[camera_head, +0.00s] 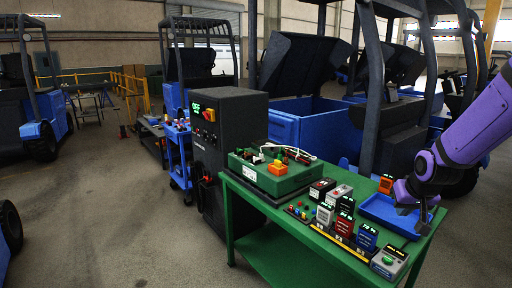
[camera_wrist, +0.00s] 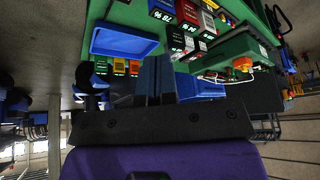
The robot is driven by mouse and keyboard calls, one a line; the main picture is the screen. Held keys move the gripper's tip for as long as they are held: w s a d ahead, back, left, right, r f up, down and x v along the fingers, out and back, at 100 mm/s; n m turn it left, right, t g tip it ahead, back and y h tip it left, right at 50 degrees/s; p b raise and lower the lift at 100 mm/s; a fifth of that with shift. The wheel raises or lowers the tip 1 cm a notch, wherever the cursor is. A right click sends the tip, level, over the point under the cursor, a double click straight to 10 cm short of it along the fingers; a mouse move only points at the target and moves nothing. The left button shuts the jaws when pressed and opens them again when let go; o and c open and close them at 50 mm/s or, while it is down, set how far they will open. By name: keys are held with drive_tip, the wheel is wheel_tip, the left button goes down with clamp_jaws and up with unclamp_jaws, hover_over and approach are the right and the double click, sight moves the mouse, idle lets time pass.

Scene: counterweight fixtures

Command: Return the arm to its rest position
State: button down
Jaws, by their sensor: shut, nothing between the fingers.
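My purple arm (camera_head: 470,125) reaches in from the right in the head view. My gripper (camera_head: 423,212) points down at the blue tray on the right end of the green table, and the tray's rim is partly hidden behind it. In the wrist view the two dark blue fingers of my gripper (camera_wrist: 153,80) stand together at the centre, shut and empty. I cannot tell whether the fingertips touch the tray.
The green table (camera_head: 300,232) carries the blue tray (camera_head: 374,212), several small display blocks (camera_head: 344,217), and a green fixture box (camera_head: 262,172) with cables. A dark cabinet (camera_head: 238,130) stands at its left. Blue forklifts (camera_head: 315,118) stand behind. Floor at the left is open.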

drive_tip(key=s+a+r+h, duration=0.1)
drive_tip(key=s+a+r, duration=0.2)
drive_tip(key=s+r, duration=0.35)
drive_tip(key=s+a+r, duration=0.3)
drive_tip(key=s+r, duration=0.3)
drive_tip(key=r, duration=0.1)
drive_tip(key=s+a+r, duration=0.1)
drive_tip(key=s+r, duration=0.1)
drive_tip(key=s, duration=0.5)
drive_tip(key=s+a+r+n+y, duration=0.1)
drive_tip(key=s+r, duration=0.2)
drive_tip(key=s, duration=0.4)
drive_tip(key=shift+a+n, duration=0.3)
drive_tip(key=shift+a, duration=0.1)
drive_tip(key=shift+w, duration=0.1)
